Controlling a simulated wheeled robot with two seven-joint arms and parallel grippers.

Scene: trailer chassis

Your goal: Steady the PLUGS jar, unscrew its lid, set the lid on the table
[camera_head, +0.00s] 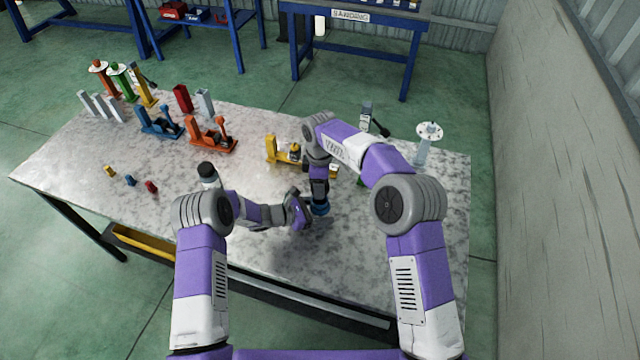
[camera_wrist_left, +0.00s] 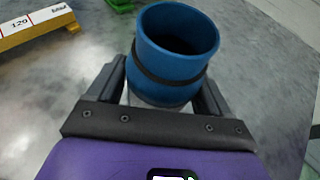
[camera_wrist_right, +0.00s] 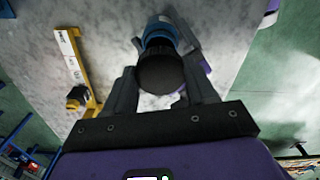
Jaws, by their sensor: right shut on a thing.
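The blue PLUGS jar (camera_head: 320,209) is near the front middle of the table (camera_head: 400,270). In the left wrist view the jar (camera_wrist_left: 172,68) shows an open mouth and a dark band around its body; no label is readable. My left gripper (camera_wrist_left: 168,85) has one finger on each side of the jar; whether they press on it is unclear. My right gripper (camera_wrist_right: 163,85) points down over the jar, shut on the round black lid (camera_wrist_right: 162,74). In the right wrist view the jar (camera_wrist_right: 158,28) shows beyond the lid. The lid is off the jar's mouth.
A yellow clamp-like fixture (camera_head: 273,152) stands just behind the jar. Orange (camera_head: 207,137) and blue (camera_head: 157,122) fixtures stand further left. A dark-capped container (camera_head: 206,171) is near my left arm. A white-topped stand (camera_head: 428,132) is at the back right. The table's right front is clear.

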